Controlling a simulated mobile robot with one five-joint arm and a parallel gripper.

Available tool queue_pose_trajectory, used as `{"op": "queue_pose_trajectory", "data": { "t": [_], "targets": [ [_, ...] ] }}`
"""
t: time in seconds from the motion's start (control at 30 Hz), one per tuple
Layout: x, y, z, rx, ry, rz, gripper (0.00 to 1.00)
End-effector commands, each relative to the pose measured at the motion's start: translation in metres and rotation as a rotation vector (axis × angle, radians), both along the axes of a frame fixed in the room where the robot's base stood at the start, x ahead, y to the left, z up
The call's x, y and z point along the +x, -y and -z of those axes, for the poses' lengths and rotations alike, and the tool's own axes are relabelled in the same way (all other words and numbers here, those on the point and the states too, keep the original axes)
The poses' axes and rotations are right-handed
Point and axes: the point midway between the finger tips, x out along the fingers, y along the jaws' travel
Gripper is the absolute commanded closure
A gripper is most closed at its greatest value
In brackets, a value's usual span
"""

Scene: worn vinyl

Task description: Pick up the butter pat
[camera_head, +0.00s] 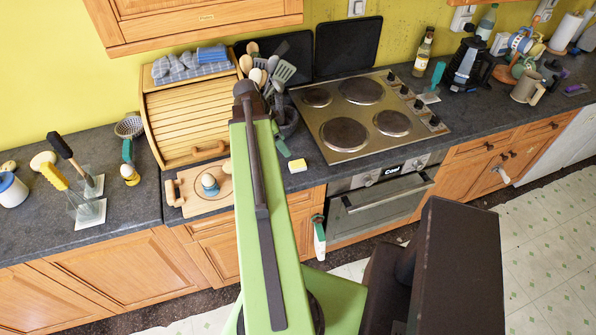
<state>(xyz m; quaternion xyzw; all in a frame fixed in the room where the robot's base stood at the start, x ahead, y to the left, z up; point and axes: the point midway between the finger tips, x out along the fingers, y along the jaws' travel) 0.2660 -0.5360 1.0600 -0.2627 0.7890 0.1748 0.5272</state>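The butter pat (298,165) is a small yellow block with a pale side. It lies on the dark countertop near its front edge, left of the hob and right of my arm. Nothing touches it that I can see. My green arm link rises through the middle of the view, and its dark end is in front of the utensil pot.
Left of my arm, a wooden board (188,190) holds an egg cup. A roll-top bread bin (184,118) stands behind it. The steel hob (366,112) is right of the butter. A utensil pot (287,121) stands behind it. Counter around the butter is mostly clear.

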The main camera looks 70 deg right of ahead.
Motion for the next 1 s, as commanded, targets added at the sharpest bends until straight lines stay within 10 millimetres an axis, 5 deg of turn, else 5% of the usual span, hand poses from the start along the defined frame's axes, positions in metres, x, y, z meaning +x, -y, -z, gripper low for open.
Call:
{"op": "queue_pose_trajectory", "data": {
  "t": [0.03,0.23,0.5,0.8,1.0],
  "targets": [
    [-0.004,0.003,0.023,0.0,0.0,0.001,0.38],
    [-0.017,0.013,0.061,0.001,-0.001,0.0,0.38],
    [-0.021,0.016,0.066,0.001,0.0,-0.002,0.38],
    [-0.037,0.025,0.111,0.001,0.0,-0.002,0.38],
    [-0.039,0.026,0.109,0.0,0.0,-0.003,0.38]
  ]
}}
